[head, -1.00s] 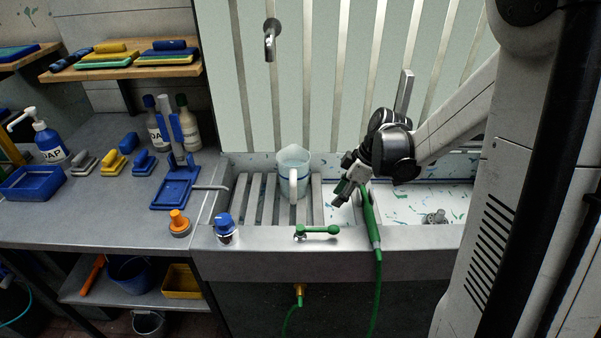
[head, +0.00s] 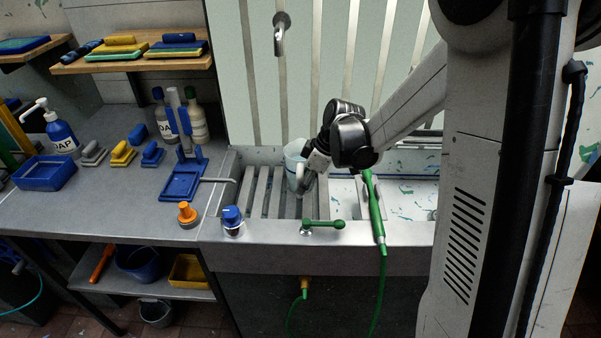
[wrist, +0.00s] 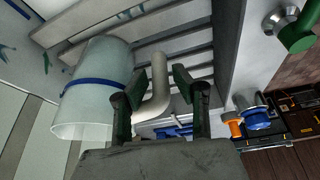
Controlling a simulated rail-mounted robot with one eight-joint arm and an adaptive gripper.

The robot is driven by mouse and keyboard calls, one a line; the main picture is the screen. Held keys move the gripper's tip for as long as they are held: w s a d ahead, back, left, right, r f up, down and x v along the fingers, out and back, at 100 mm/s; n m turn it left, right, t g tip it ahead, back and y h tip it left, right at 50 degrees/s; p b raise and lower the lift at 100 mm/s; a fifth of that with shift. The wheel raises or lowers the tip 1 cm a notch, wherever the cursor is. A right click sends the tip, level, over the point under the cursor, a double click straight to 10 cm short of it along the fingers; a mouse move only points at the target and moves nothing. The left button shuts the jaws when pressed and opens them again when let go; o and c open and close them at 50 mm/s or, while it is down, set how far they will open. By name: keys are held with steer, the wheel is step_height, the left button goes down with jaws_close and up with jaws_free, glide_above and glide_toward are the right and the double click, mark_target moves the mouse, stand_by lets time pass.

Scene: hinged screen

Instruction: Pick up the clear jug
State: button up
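The clear jug (head: 293,157) stands on the slatted rack at the left of the sink, partly hidden behind my gripper (head: 306,186) in the head view. In the wrist view the jug (wrist: 98,88) is a pale, translucent cylinder with a blue band, at the left. Its light curved handle (wrist: 159,88) lies between the two dark green-grey fingers of my gripper (wrist: 162,82). The fingers are apart, with a gap visible beside the handle, so the gripper looks open around it. Whether either finger touches the handle is unclear.
A green tap lever (head: 324,224) and a blue-capped knob (head: 232,219) sit on the sink's front edge. A green spray hose (head: 375,208) hangs right of my gripper. A metal spout (head: 280,38) is above. A blue stand (head: 183,180) is on the left counter.

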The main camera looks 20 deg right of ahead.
steer(key=shift+x, duration=1.6)
steer(key=shift+r, duration=0.1)
jaws_close()
